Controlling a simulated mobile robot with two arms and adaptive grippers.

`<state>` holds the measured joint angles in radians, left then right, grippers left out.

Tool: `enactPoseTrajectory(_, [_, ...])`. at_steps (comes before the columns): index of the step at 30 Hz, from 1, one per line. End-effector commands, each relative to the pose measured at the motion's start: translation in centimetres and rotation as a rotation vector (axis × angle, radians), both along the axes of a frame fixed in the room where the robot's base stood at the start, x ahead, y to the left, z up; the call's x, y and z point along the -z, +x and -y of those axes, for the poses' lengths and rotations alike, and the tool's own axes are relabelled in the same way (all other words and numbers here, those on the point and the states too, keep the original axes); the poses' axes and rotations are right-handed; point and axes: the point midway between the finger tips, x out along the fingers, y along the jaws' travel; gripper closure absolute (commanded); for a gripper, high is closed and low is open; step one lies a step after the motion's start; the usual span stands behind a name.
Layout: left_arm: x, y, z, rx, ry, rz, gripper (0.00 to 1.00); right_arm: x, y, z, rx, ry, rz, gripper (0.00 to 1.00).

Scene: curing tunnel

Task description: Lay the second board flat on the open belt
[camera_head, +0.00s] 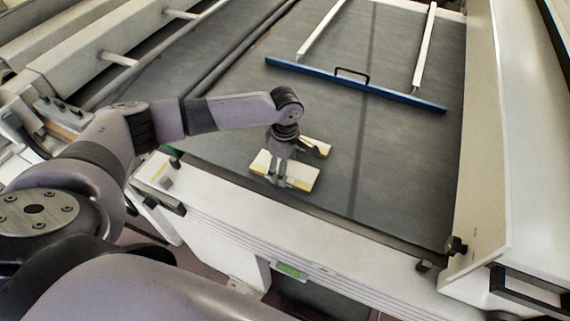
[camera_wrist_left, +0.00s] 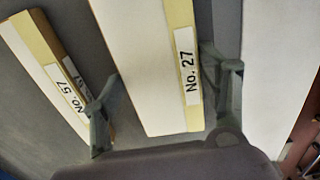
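My right gripper is out of view.
A blue bar (camera_head: 400,95) with a black handle and two white arms crosses the belt farther back. A white housing wall (camera_head: 480,140) bounds the right side. The white front rail (camera_head: 250,212) edges the belt. Belt right of the boards is clear.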

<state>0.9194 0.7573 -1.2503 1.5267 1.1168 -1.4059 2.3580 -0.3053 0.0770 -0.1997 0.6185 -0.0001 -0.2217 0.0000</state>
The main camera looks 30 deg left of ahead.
Motion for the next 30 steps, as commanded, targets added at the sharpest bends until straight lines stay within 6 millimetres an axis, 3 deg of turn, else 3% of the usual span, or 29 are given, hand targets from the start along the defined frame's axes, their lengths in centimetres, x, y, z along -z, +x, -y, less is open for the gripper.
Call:
enactPoseTrajectory(7, [0.0, 0.0, 0.0, 0.000, 0.000, 0.000, 0.14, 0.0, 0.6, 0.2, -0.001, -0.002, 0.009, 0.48])
enactPoseTrajectory(19, [-0.5, 0.0, 0.0, 0.000, 0.000, 0.001, 0.14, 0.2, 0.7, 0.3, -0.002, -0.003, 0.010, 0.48])
enactPoseTrajectory(23, [-2.2, 0.1, 0.0, 0.000, -0.002, 0.004, 0.14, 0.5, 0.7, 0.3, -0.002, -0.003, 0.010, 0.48])
enactPoseTrajectory(30, [-7.5, 0.1, 0.0, 0.000, -0.002, 0.005, 0.14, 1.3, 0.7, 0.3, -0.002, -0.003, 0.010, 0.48])
